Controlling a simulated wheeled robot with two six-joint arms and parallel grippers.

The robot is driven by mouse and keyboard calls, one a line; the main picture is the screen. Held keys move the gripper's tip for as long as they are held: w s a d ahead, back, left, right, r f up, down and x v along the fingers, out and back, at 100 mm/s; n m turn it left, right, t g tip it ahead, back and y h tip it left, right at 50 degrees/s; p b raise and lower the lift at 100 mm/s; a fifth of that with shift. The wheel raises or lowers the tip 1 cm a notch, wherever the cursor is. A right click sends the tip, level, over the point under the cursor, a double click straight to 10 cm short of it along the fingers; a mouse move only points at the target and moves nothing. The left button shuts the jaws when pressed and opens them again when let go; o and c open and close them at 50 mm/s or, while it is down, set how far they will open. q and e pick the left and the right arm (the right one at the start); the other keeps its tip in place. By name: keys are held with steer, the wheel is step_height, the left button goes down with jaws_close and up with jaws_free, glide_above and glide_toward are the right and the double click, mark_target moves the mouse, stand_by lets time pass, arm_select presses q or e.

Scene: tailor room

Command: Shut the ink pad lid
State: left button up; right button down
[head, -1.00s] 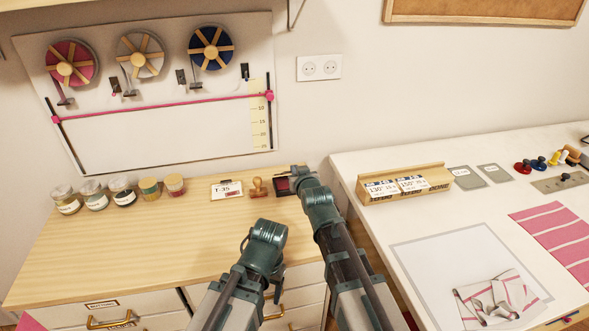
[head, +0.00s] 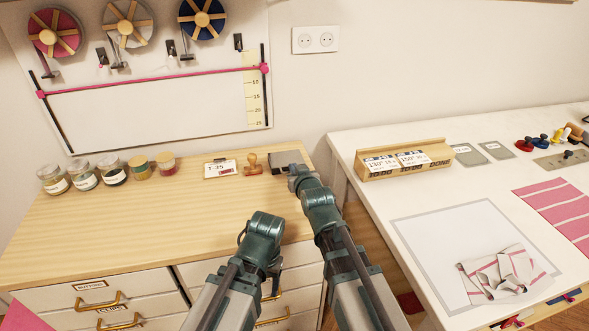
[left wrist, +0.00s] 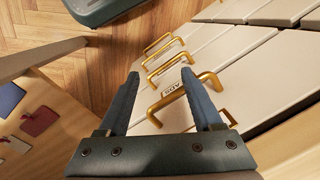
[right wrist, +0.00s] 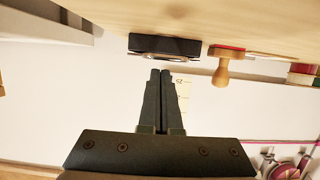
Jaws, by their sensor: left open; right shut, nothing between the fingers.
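The ink pad (head: 284,159) is a small dark box at the right back corner of the wooden dresser top. Its lid looks flat and down, and no red pad shows. In the right wrist view, the ink pad (right wrist: 150,46) appears as a dark closed box. My right gripper (right wrist: 161,72) is shut and empty, its tips close to the box with a small gap in the picture. In the head view my right gripper (head: 292,172) is at the box's near edge and partly hides it. My left gripper (left wrist: 160,75) is open and empty, in front of the drawers.
A wooden stamp (head: 251,164) stands just left of the ink pad, beside a T-35 card (head: 220,169). Several jars (head: 112,172) line the back left. A white table (head: 360,205) with a wooden card holder (head: 403,160) is at right. The dresser's middle is clear.

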steer(key=shift+s, duration=0.15)
stand_by(0.4)
arm_select(q)
steer(key=shift+r+p, duration=0.35)
steer(key=shift+p, duration=0.05)
arm_select(e)
steer(key=shift+s+d+r, duration=0.15)
steer(key=shift+s+r, duration=0.2)
steer(key=shift+s, duration=0.25)
